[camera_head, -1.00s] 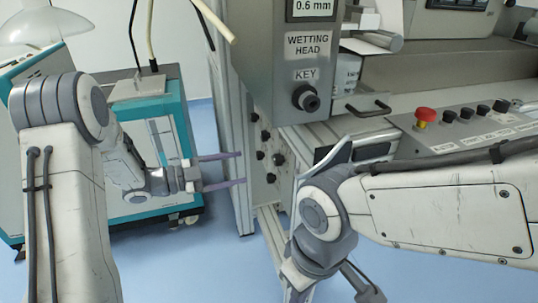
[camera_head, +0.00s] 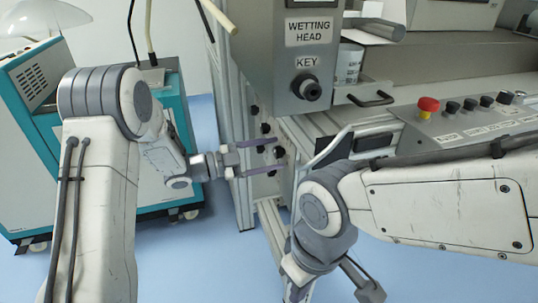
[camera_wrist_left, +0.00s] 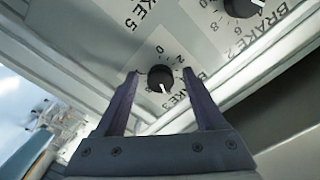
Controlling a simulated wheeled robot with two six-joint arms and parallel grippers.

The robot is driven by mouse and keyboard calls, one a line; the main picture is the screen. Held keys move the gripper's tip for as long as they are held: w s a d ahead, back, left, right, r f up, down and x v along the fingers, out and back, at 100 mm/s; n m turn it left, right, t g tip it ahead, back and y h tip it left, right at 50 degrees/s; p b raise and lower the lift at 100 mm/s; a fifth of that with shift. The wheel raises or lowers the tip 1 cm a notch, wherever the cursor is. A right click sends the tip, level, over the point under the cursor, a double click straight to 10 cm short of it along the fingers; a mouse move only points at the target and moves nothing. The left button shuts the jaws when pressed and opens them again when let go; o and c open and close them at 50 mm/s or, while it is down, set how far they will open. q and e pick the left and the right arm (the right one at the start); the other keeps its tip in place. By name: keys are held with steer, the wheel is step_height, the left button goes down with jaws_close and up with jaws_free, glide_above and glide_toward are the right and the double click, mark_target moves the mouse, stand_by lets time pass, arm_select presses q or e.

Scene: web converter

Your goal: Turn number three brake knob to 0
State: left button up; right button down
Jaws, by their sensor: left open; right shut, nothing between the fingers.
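The number three brake knob (camera_wrist_left: 160,78) is a round black knob on a light grey panel, beside a "BRAKE 3" label. Its white mark shows at its lower edge in the left wrist view, while the 0 is printed above it. My left gripper (camera_wrist_left: 158,74) is open, with one finger on each side of the knob; I cannot tell whether they touch it. In the head view the left gripper (camera_head: 281,154) reaches the knob panel from the left. My right gripper (camera_head: 348,266) is low at the bottom centre, shut and empty, partly hidden by its arm.
The brake 2 knob (camera_wrist_left: 243,6) sits at upper right in the wrist view. The wetting head box (camera_head: 308,60) with its key knob overhangs the panel. A red button (camera_head: 428,104) stands on the right console. A teal cabinet (camera_head: 50,150) stands left; open floor lies between.

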arm_select(q)
steer(key=shift+c, duration=0.3)
jaws_close()
